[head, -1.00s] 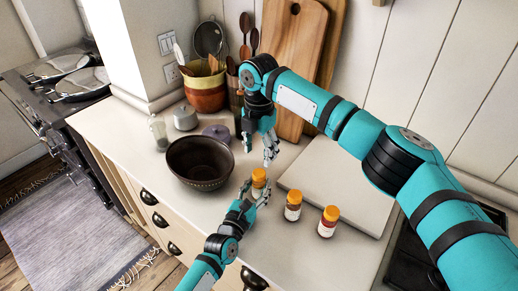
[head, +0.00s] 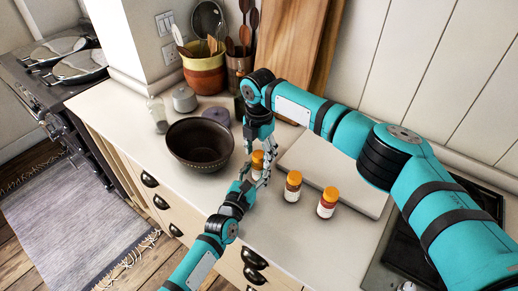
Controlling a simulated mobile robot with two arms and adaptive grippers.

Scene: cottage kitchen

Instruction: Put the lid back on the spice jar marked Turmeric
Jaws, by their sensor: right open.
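A small jar with an orange top (head: 257,159) stands on the counter right of the dark bowl, partly hidden by my grippers. My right gripper (head: 261,168) is open, pointing down right beside this orange top. My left gripper (head: 249,178) reaches in from below, its fingers at the same jar; whether they are closed on it is hidden. Two more jars with orange lids, one in the middle (head: 293,186) and one at the right (head: 327,203), stand upright. The labels are too small to read, so I cannot tell which is Turmeric. No loose lid is discernible.
A dark bowl (head: 200,144) stands close left of my grippers. Behind it are a grey lidded pot (head: 184,98), a purple-grey container (head: 216,116) and a utensil crock (head: 203,74). A pale board (head: 313,160) lies behind the jars. Front counter is clear.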

